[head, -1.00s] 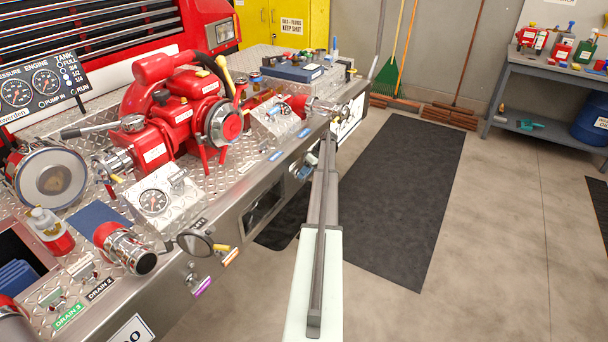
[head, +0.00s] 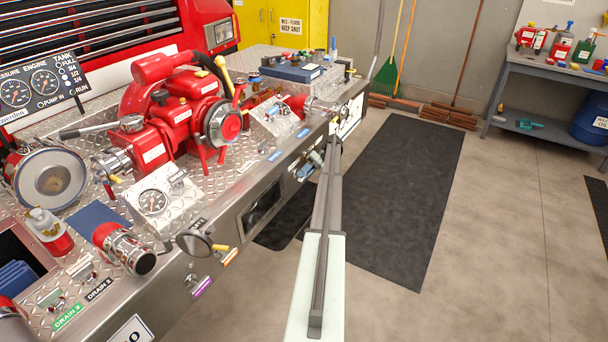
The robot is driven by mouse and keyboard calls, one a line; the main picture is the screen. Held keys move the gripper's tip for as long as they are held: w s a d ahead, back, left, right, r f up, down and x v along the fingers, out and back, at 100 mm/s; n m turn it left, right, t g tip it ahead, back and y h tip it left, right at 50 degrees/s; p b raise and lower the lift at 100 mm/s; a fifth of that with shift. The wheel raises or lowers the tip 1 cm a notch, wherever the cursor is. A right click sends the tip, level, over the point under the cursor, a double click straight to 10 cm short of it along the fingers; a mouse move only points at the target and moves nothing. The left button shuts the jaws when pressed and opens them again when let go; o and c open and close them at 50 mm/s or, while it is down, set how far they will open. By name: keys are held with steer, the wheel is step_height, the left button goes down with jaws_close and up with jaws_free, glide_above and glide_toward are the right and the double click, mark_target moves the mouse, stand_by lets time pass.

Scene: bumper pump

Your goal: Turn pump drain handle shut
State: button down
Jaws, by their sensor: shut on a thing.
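The red pump (head: 180,115) sits on the diamond-plate bumper deck. Small valve handles with coloured tags run along the bumper's front face. A blue tag (head: 305,170) is on that face below the right part of the deck. My gripper (head: 311,163) is at this blue-tagged spot, close against the front face. It is small in the head view and partly covered by my arm. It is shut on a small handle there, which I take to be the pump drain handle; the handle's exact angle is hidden.
The steel bumper front (head: 225,235) has a purple tag (head: 201,287), an orange tag (head: 230,257) and a round black-backed cap (head: 195,243) to the left. A dark mat (head: 395,190) lies on open floor to the right. A workbench (head: 550,75) stands at the far right.

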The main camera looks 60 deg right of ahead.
steer(key=c, duration=1.2)
jaws_free()
steer(key=shift+o, duration=0.2)
